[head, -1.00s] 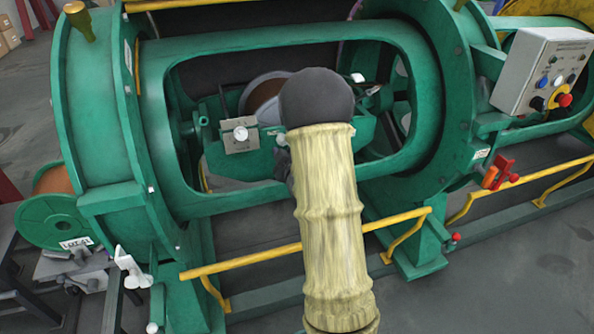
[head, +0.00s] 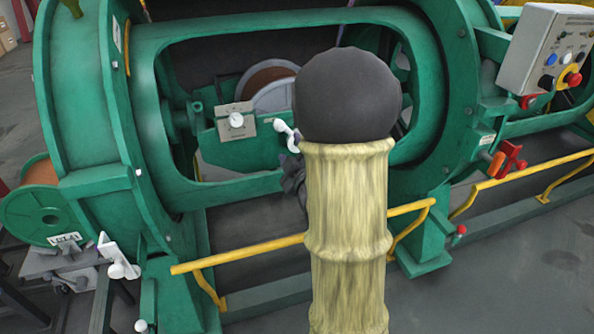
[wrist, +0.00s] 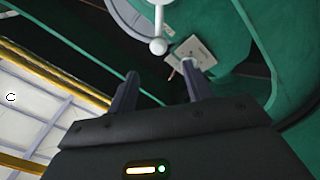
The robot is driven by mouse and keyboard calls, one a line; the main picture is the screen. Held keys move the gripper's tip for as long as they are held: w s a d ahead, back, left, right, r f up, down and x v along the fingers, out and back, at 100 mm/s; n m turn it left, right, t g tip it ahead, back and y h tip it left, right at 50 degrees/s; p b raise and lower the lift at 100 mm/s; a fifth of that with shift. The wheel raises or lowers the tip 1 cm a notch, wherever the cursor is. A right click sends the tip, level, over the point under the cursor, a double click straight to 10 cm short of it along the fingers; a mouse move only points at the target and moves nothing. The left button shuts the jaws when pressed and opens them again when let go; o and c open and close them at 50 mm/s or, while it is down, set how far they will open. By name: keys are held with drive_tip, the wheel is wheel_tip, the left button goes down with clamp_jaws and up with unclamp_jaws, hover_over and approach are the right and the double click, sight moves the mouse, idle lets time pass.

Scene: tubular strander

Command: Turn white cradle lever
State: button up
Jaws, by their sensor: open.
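The white cradle lever (head: 288,135), with a round knob end, sits on the green cradle inside the strander's window, right of a grey plate (head: 248,133) with a white round knob. In the wrist view a white lever with a ball end (wrist: 158,46) shows just beyond and between the fingertips. The grey plate (wrist: 183,50) lies partly behind the right finger. My gripper (wrist: 160,72) is open and empty, apart from the lever. In the head view it (head: 294,185) is a small dark shape below the lever, mostly hidden by my arm.
A yellow rail (head: 240,253) runs low across the front of the green frame (head: 110,120). A reel (head: 270,80) sits in the cradle. Another white lever (head: 120,262) stands at lower left. A control box (head: 530,50) and red-orange handle (head: 508,158) are at right.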

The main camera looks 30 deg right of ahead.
drive_tip(key=shift+b+v, duration=1.8)
drive_tip(key=shift+b, duration=2.6)
drive_tip(key=s+a+f+m+g+y+p, duration=0.2)
drive_tip(key=a+f+m+g+p, duration=0.3)
drive_tip(key=a+f+g+p, duration=0.3)
drive_tip(key=s+a+f+m+g+y+p, duration=0.2)
drive_tip(key=s+a+m+g+p, duration=0.15)
drive_tip(key=s+a+g, duration=0.5)
wheel_tip(320, 180, up, 37)
drive_tip(key=s+t+p, duration=0.1)
drive_tip(key=p, duration=3.6)
drive_tip(key=shift+s, duration=0.35)
